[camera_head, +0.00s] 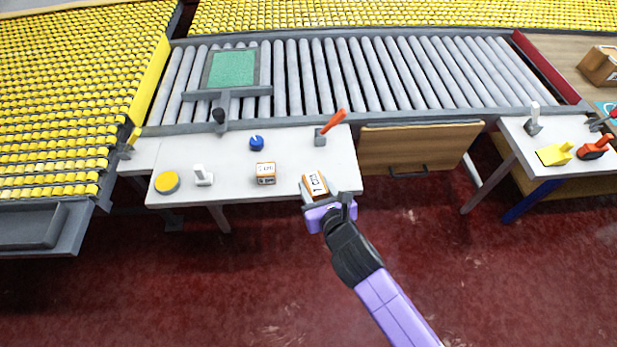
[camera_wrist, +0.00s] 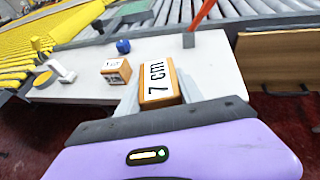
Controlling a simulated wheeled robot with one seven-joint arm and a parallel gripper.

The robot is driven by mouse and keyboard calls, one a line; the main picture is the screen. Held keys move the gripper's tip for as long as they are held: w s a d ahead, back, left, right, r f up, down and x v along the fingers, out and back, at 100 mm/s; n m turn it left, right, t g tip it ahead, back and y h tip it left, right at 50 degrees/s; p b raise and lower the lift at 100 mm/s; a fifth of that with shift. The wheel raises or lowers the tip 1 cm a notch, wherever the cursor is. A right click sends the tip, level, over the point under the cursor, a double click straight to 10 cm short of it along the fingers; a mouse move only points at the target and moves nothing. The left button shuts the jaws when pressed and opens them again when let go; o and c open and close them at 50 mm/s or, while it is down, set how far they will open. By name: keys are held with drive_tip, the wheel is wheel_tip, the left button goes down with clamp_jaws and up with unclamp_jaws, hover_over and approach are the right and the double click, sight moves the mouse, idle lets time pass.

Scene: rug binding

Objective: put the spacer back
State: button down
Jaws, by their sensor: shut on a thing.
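My gripper (camera_head: 315,190) is shut on an orange-brown block with a white label (camera_head: 317,182), at the front right corner of the white table (camera_head: 225,190). In the wrist view the label on this spacer (camera_wrist: 158,82) reads "7 cm", and the fingers (camera_wrist: 160,98) lie along its two sides. I cannot tell whether it touches the table. A second, similar labelled block (camera_head: 265,173) stands on the table to its left. It also shows in the wrist view (camera_wrist: 116,71), its label too small to read surely.
On the table are a yellow button (camera_head: 167,182), a white lever (camera_head: 203,176), a blue knob (camera_head: 256,143) and a red lever (camera_head: 333,122). A wooden drawer (camera_head: 420,148) is at right. A roller conveyor (camera_head: 370,75) runs behind. The table between the two blocks is clear.

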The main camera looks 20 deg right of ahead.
drive_tip(key=w+r+m+h+b, duration=0.1)
drive_tip(key=w+r, duration=0.7)
drive_tip(key=r, duration=0.3)
wheel_tip(320, 180, up, 6)
drive_tip(key=m+h+b, duration=0.1)
drive_tip(key=h, duration=0.1)
hover_over(309, 169)
drive_tip(key=a, duration=0.2)
drive_tip(key=shift+m+g, duration=0.4)
drive_tip(key=f, duration=0.5)
drive_tip(key=s+f+b, duration=0.1)
drive_tip(key=f, duration=0.4)
drive_tip(key=s+d+f, duration=0.1)
drive_tip(key=f, duration=0.4)
drive_tip(key=shift+f+b, duration=0.75)
drive_tip(key=shift+f, duration=2.05)
drive_tip(key=c, duration=0.8)
unclamp_jaws()
drive_tip(key=shift+f, duration=0.1)
drive_tip(key=shift+o, duration=0.2)
